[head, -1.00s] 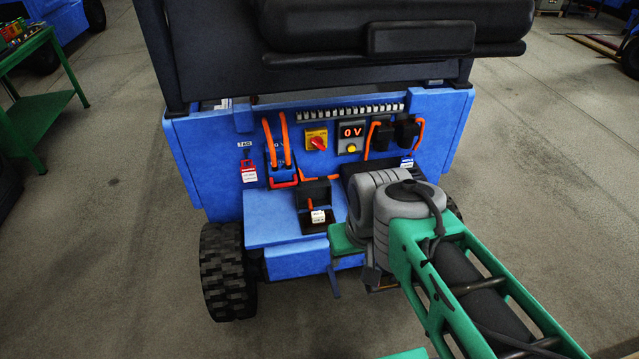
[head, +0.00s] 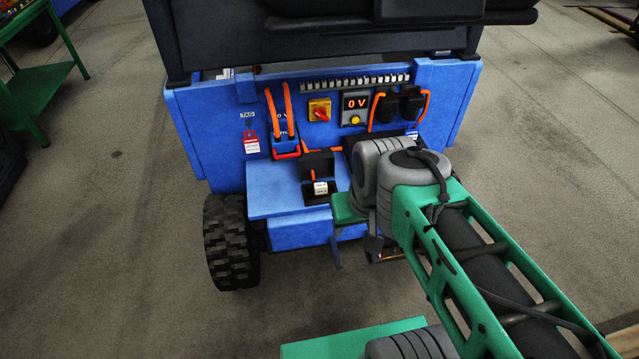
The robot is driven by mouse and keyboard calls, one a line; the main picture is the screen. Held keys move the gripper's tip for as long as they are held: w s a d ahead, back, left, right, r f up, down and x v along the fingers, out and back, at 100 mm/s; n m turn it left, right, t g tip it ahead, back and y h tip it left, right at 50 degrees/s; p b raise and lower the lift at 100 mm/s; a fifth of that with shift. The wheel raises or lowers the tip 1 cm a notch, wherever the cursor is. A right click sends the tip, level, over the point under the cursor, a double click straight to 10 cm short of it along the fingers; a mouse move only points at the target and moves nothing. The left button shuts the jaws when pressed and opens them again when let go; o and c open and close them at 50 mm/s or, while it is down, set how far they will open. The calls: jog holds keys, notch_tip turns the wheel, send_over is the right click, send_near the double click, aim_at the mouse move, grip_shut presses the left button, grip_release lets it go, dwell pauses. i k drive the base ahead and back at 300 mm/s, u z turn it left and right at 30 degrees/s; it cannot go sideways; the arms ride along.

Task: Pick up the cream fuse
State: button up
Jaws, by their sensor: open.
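A small cream-white piece with dark print (head: 320,187) sits at the front of a black holder (head: 318,162) on the blue ledge. It looks like the cream fuse, but it is too small to be sure it is not a label. My gripper (head: 357,252) hangs low in front of the blue cart, right of and below the holder. Its two narrow fingers show apart, with nothing seen between them. My wrist and green arm hide part of the gripper and the cart's right side.
A green table (head: 45,85) stands at left. Floor (head: 130,240) is clear.

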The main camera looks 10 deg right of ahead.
aim_at(321, 189)
jog(key=z, duration=1.2)
jog(key=i, duration=0.5)
jog(key=u, duration=2.35)
jog(key=i, duration=0.5)
